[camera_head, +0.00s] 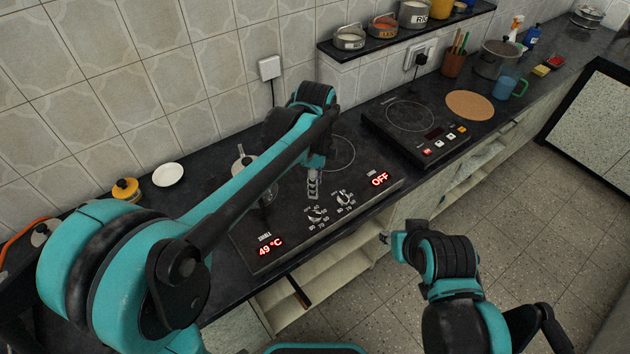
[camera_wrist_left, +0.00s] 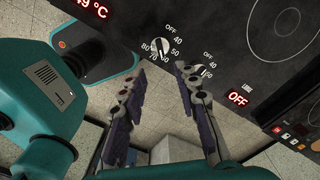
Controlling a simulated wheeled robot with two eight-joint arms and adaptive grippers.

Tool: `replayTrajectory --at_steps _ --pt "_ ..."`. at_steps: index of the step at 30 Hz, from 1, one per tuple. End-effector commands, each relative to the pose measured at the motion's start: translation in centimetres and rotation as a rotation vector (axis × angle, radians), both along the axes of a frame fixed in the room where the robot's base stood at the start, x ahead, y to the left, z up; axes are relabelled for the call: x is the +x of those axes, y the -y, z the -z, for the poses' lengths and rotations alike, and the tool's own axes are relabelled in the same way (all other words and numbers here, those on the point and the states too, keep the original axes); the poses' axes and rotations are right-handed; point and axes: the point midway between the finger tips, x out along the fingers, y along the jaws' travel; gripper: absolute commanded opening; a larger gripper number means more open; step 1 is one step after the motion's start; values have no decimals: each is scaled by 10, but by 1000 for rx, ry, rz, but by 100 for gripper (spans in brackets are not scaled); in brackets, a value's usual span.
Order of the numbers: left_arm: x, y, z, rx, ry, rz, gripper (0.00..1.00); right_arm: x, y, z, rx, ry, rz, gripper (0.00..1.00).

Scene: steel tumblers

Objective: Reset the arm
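My left arm reaches from the left across the counter in the head view. Its gripper (camera_head: 313,185) points down above the front panel of the built-in hob (camera_head: 365,187), close to the knobs. In the left wrist view the two fingers of this gripper (camera_wrist_left: 161,72) are spread apart with nothing between them. A knob (camera_wrist_left: 160,47) shows beyond the fingertips. My right arm (camera_head: 440,260) is bent over the floor in front of the cabinets, at lower right. No fingers of its gripper can be made out.
The hob displays read 49 °C and OFF. My left arm partly hides a metal vessel (camera_head: 244,162) at the back. A portable cooktop (camera_head: 412,125), a round cork mat (camera_head: 470,105) and a blue mug (camera_head: 503,87) stand farther right. A shelf (camera_head: 405,35) overhangs the counter. The floor at right is clear.

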Motion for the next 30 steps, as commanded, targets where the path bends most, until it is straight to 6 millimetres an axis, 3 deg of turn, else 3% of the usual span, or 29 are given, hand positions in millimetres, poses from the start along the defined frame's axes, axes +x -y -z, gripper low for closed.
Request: replayTrajectory --at_steps 8,11,21,30 --pt "-1 -1 -1 -1 3 -9 31 0 0 0 0 0 0 35" --pt "-6 -11 -6 -9 23 -71 31 0 0 0 0 0 0 35" --pt "-60 -89 -33 -134 216 -693 31 0 0 0 0 0 0 35" --pt "-119 -147 -25 -340 375 -1289 31 0 0 0 0 0 0 35"
